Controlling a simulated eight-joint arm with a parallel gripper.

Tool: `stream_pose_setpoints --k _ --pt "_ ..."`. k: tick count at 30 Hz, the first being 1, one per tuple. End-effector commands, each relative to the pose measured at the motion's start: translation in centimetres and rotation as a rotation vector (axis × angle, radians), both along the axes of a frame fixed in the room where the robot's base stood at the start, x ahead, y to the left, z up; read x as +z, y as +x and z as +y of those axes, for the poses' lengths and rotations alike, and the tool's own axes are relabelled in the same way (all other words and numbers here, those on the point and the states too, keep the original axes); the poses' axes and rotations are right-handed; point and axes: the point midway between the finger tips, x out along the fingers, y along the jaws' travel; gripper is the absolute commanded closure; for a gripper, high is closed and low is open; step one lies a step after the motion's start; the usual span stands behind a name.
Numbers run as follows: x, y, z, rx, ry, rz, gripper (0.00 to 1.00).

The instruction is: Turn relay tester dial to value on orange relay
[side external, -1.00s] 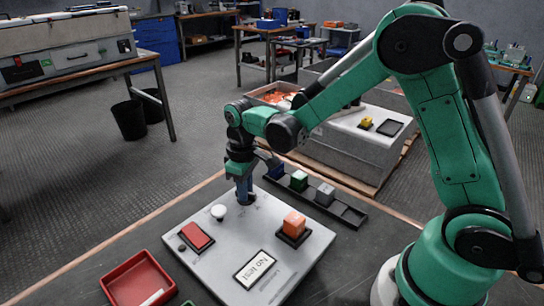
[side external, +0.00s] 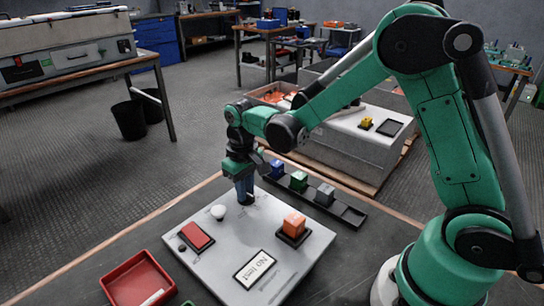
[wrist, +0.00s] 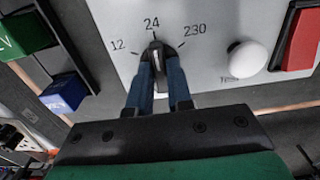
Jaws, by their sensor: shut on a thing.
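The relay tester (side external: 222,266) is a light grey panel on the bench. My gripper (side external: 245,199) points down at its far edge and is shut on the dark dial knob (wrist: 155,47). In the wrist view my gripper (wrist: 160,75) has its blue fingers on either side of the knob. Marks 12, 24 and 230 surround the dial, and the knob's pale pointer mark faces about the 24. The orange relay (side external: 294,223) sits in a dark socket on the tester's right side. Its printed value is too small to read. The tester's display (side external: 254,269) reads "No test".
A white round knob (side external: 218,211) and a red rectangular part (side external: 196,235) are on the tester. A dark rack (side external: 350,214) behind holds blue (side external: 277,168), green (side external: 299,180) and grey (side external: 325,194) relays. A red tray (side external: 137,280) stands at front left.

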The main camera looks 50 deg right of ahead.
Motion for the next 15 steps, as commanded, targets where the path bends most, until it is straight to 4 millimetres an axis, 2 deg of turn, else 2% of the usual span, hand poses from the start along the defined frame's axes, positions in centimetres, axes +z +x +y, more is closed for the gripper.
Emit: stream_pose_setpoints --k 3,4,7,15 --pt "0.02 0.05 0.02 0.001 0.001 -0.002 1.0" --pt "0.02 0.05 0.02 0.001 0.001 -0.002 0.82" --pt "0.01 0.04 0.02 0.001 0.0 -0.002 0.53" --pt "0.02 0.02 0.0 0.002 0.0 -0.001 0.53"
